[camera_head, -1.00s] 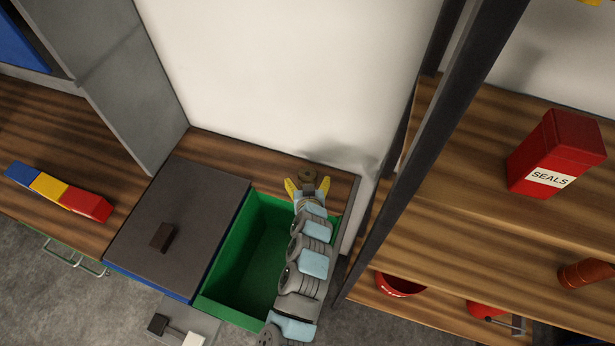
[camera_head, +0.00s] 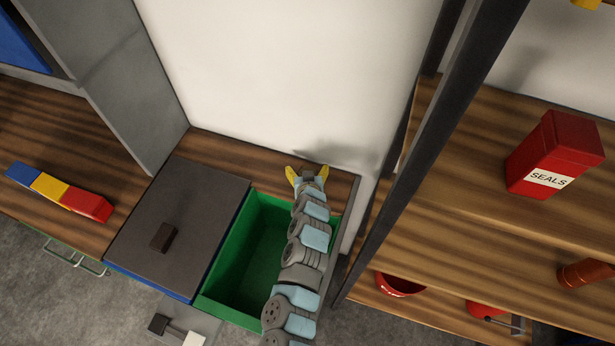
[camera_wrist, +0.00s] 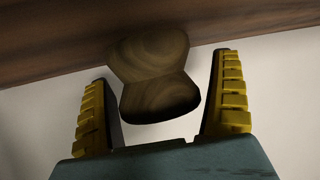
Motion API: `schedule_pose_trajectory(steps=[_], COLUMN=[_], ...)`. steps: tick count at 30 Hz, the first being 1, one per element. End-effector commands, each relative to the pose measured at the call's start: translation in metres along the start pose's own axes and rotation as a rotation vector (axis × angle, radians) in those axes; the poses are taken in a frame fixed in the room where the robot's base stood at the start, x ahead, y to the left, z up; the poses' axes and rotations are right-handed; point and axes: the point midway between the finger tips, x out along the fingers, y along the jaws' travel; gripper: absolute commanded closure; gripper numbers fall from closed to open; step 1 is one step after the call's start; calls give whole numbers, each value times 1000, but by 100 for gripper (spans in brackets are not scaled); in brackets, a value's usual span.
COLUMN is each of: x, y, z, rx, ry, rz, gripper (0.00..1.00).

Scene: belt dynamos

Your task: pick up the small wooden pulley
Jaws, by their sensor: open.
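The small wooden pulley (camera_wrist: 155,75) shows in the wrist view as a brown, wood-grained piece with a narrow waist. Its lower end lies between the two yellow fingers in the picture, with a gap on each side. Its upper end reaches past the fingertips toward the wooden surface. My gripper (camera_head: 307,174) is open, at the back of the wooden counter near the wall. In the head view I cannot make out the pulley; my gripper and wrist seem to cover it.
A green open bin (camera_head: 213,298) lies under my arm, with a dark lidded box (camera_head: 205,205) to its left. A dark shelf post (camera_head: 425,150) stands to the right. A red SEALS canister (camera_head: 560,150) stands on the shelf. The wall is close behind my gripper.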

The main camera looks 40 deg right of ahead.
Motion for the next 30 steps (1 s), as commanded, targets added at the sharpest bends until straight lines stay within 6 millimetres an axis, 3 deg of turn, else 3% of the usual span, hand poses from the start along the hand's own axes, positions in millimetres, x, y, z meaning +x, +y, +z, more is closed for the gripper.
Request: schedule_pose_trajectory(steps=[9, 18, 30], x=[1, 1, 1], y=[0, 0, 0], z=[0, 0, 0], rx=[0, 1, 0], ry=[0, 0, 0], rz=[0, 0, 0], gripper=[8, 93, 94])
